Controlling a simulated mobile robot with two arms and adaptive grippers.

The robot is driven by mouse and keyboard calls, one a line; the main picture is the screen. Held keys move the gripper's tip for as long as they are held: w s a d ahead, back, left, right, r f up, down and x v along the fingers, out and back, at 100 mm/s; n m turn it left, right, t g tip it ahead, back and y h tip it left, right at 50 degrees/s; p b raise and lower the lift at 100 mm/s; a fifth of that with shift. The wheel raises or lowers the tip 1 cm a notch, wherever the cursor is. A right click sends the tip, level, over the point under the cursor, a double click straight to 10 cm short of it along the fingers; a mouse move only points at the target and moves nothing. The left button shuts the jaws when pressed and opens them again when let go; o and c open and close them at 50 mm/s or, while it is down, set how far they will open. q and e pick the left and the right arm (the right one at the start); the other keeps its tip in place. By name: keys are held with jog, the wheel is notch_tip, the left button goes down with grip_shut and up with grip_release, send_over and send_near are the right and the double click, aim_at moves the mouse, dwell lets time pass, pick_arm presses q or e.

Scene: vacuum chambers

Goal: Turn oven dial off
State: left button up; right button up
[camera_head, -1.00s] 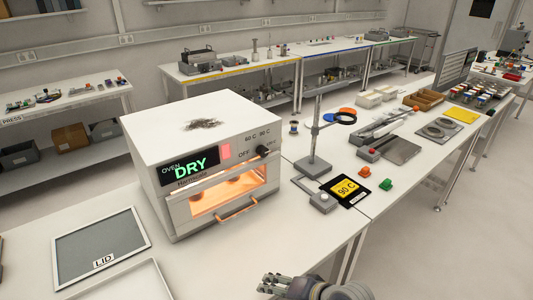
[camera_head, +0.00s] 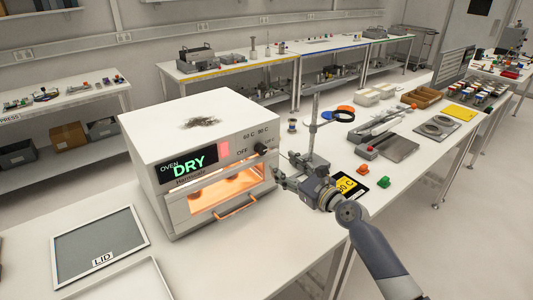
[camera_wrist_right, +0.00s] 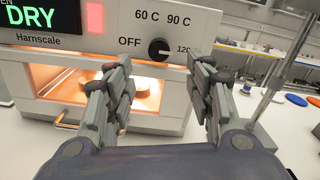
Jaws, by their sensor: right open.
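The oven (camera_head: 210,112) is a white box with a green "DRY" display and a lit orange window. Its black dial (camera_head: 261,148) is at the upper right of the front. In the right wrist view the dial (camera_wrist_right: 159,49) sits among the marks OFF, 60 C, 90 C and a partly hidden 120 mark. Its white pointer line appears to aim right, toward the 120 side. My right gripper (camera_head: 284,170) is open and empty in front of the oven's right side. In the right wrist view its fingers (camera_wrist_right: 162,80) stand either side of the dial, apart from it. My left gripper is not in view.
A stand with a vertical rod (camera_head: 313,120) rises just right of the oven, close to my right gripper. A grey LID panel (camera_head: 98,240) lies to the left. The oven handle (camera_head: 236,208) juts forward.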

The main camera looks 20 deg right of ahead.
aim_at(263, 150)
jog(key=b+x, duration=0.1)
jog(key=x, duration=0.8)
jog(key=shift+w+a+f, duration=0.1)
jog(key=shift+w+a, duration=0.05)
jog(key=shift+w, duration=0.15)
jog(key=c, duration=1.1)
